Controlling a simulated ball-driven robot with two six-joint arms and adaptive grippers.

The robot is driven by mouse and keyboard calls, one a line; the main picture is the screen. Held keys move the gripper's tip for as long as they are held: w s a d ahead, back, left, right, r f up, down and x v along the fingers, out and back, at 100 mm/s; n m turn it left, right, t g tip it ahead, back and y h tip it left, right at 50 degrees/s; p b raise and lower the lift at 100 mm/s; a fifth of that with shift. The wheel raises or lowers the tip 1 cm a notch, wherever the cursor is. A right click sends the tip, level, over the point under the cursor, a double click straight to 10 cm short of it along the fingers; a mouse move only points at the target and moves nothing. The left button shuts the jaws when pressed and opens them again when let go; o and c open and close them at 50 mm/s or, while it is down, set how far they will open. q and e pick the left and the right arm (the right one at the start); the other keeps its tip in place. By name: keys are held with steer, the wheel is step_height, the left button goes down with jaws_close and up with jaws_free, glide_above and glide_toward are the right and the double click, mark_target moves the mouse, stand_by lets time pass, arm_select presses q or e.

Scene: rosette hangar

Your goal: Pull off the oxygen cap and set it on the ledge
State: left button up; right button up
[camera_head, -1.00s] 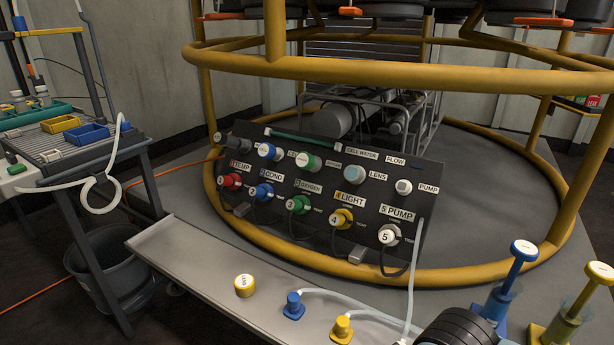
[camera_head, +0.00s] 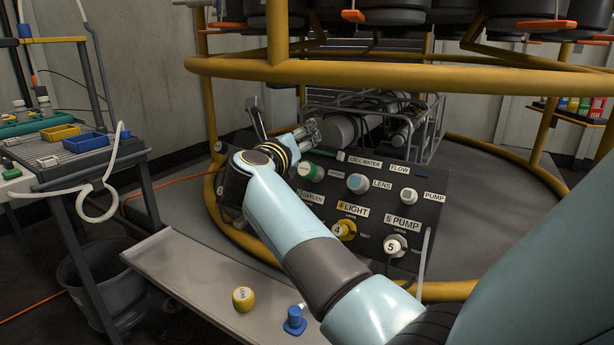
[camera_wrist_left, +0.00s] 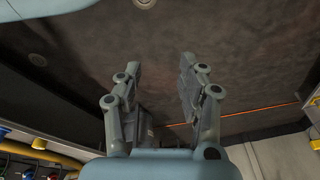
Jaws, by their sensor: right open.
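The green oxygen cap (camera_head: 311,171) sits on the upper row of the sloped black panel (camera_head: 408,172), beside its label. My right gripper (camera_head: 286,117) is open and empty above the panel's upper left edge, to the left of and above the cap, apart from it. My right arm crosses the panel and hides its left part, including the lower green plug. The ledge (camera_head: 190,278) is a grey metal shelf in front of the panel. My left gripper (camera_wrist_left: 160,72) shows only in the left wrist view, its fingers apart with nothing between them.
A yellow cap (camera_head: 243,299) and a blue fitting (camera_head: 295,320) stand on the ledge; its left part is bare. A blue-topped lens cap (camera_head: 356,183) neighbours the oxygen cap. A yellow ring rail (camera_head: 400,68) passes above the panel. A side table (camera_head: 80,150) holds bins at left.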

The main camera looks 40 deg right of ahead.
mark_target(304, 169)
arm_select(q)
steer(key=shift+w+d+r+b, duration=0.2)
steer(key=shift+w+r+b, duration=0.1)
steer(key=shift+r, duration=0.05)
arm_select(e)
steer(key=f+m+g+y, duration=0.1)
steer(key=m+g, duration=0.1)
steer(key=a+f+m+g+y, duration=0.1)
steer(key=f+m+g, duration=0.1)
steer(key=m, duration=0.1)
steer(key=a+f+m+g+y, duration=0.1)
steer(key=m+g, duration=0.1)
steer(key=shift+w+a+f+m+g, duration=0.2)
steer(key=shift+f+m+g, duration=0.1)
steer(key=shift+f+m, duration=0.1)
steer(key=shift+d, duration=0.15)
